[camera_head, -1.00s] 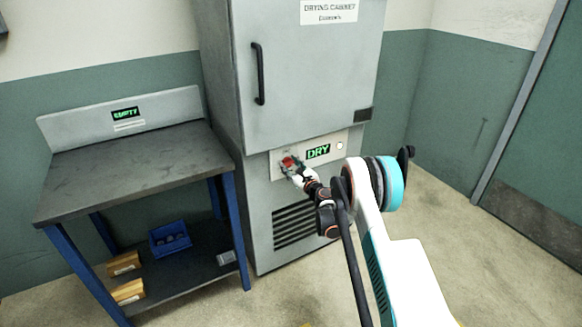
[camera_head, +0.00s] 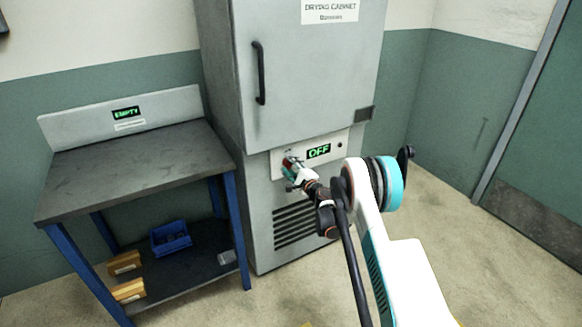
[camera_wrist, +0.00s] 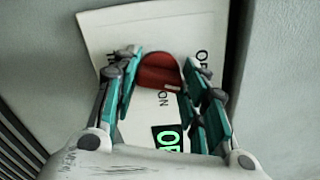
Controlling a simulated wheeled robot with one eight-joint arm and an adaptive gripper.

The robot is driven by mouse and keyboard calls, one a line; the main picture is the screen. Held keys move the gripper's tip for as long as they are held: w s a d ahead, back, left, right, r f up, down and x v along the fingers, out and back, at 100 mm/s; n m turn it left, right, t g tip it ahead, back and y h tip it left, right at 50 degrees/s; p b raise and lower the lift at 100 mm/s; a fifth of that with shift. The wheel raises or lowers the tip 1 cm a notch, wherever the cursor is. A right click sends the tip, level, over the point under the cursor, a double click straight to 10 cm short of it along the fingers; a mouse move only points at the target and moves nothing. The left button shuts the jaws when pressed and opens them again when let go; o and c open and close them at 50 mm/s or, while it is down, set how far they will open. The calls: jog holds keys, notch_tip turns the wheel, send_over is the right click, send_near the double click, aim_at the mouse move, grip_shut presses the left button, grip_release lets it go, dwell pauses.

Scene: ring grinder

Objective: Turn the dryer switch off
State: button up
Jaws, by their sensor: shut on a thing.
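The drying cabinet (camera_head: 300,90) stands upright with its door shut. Its panel display (camera_head: 318,151) reads OFF in green, and the small lamp (camera_head: 339,145) beside it is dark. The red dryer switch (camera_wrist: 158,71) sits on the light panel plate between my fingers in the wrist view. My gripper (camera_wrist: 160,82) is shut on this switch, with one finger on each side of it. In the head view my gripper (camera_head: 289,168) is at the panel and mostly covers the switch. Part of the plate's lettering is hidden by the fingers.
A workbench (camera_head: 130,165) with an EMPTY display stands left of the cabinet, its top clear. Its lower shelf holds a blue bin (camera_head: 171,238) and wooden blocks (camera_head: 127,290). A vent grille (camera_head: 294,226) lies below the panel. Floor at the right is free.

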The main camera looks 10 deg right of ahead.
jog(key=shift+f+n, duration=0.1)
jog(key=shift+n, duration=1.8)
jog(key=o, duration=1.1)
jog(key=shift+c, duration=0.2)
jog(key=v, duration=1.2)
